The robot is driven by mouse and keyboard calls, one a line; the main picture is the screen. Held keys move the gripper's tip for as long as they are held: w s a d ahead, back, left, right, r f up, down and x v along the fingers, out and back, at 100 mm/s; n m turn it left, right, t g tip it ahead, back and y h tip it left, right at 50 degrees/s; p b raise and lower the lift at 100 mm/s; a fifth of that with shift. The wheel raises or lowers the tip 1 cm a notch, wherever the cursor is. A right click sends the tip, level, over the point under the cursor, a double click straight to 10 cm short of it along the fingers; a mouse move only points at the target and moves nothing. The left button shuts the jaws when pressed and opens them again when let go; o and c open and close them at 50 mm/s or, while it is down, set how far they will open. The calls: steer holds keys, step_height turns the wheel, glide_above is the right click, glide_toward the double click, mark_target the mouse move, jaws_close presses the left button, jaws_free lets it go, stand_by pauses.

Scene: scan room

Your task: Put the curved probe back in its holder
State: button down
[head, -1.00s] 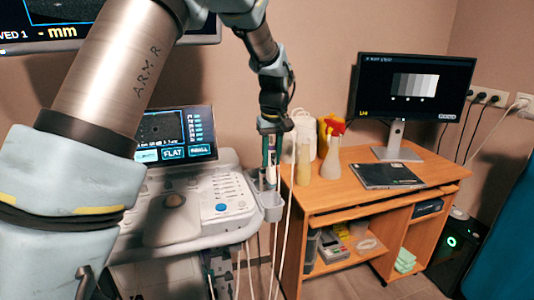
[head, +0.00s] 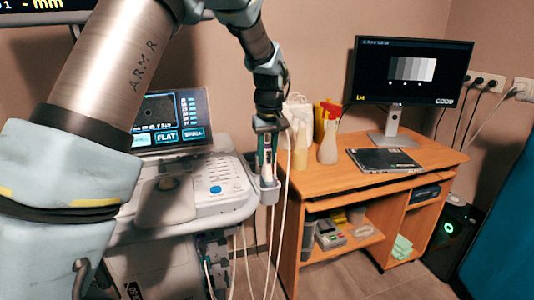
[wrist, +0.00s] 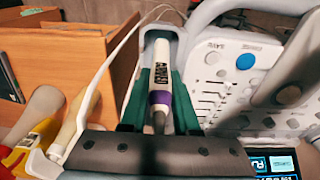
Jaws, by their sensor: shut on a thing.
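The curved probe (wrist: 160,75) is white with a dark-lettered label and a purple band. My gripper (wrist: 164,78) is shut on it, with one green finger on each side. In the head view, my gripper (head: 267,152) points down over the grey holder (head: 269,192) at the right edge of the ultrasound console. The probe's pale lower part is at the holder's mouth in that view. In the wrist view, the holder's grey rim (wrist: 158,29) curves around the probe's far end. I cannot tell how deep the probe sits or whether it touches the wall.
The console panel (head: 222,183) is close on the left. A wooden desk (head: 340,180) stands to the right, with a flask (head: 328,148), bottles and a monitor (head: 411,72). Pale cables (head: 283,235) hang by the holder.

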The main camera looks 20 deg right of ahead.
mark_target(268, 147)
steer(key=shift+f+b, duration=1.2)
steer(key=shift+f, duration=1.55)
steer(key=shift+f, duration=0.35)
steer(key=c, duration=0.6)
jaws_free()
steer(key=r, duration=0.3)
steer(key=s+r+b, duration=0.1)
steer(key=r, duration=0.6)
steer(key=shift+s+a+r+b, duration=0.1)
steer(key=shift+s+r+b, duration=0.05)
steer(key=shift+r+b, duration=0.2)
steer(key=s+a+f+p, duration=0.1)
steer(key=a, duration=0.9)
steer(key=s+a+f+p, duration=0.1)
steer(key=a+f, duration=0.1)
steer(key=a, duration=0.8)
steer(key=s+a+f, duration=0.1)
steer(key=s+a, duration=0.1)
steer(key=a, duration=0.8)
steer(key=shift+s+a+f+p, duration=0.1)
steer(key=shift+a+f+p, duration=0.1)
steer(key=shift+a+p, duration=0.2)
steer(key=s+a, duration=0.1)
steer(key=a, duration=0.1)
steer(key=s+a+f, duration=0.1)
steer(key=s, duration=0.1)
steer(key=s+a, duration=0.2)
steer(key=shift+s+a+f, duration=0.2)
steer(key=shift+a+f, duration=0.1)
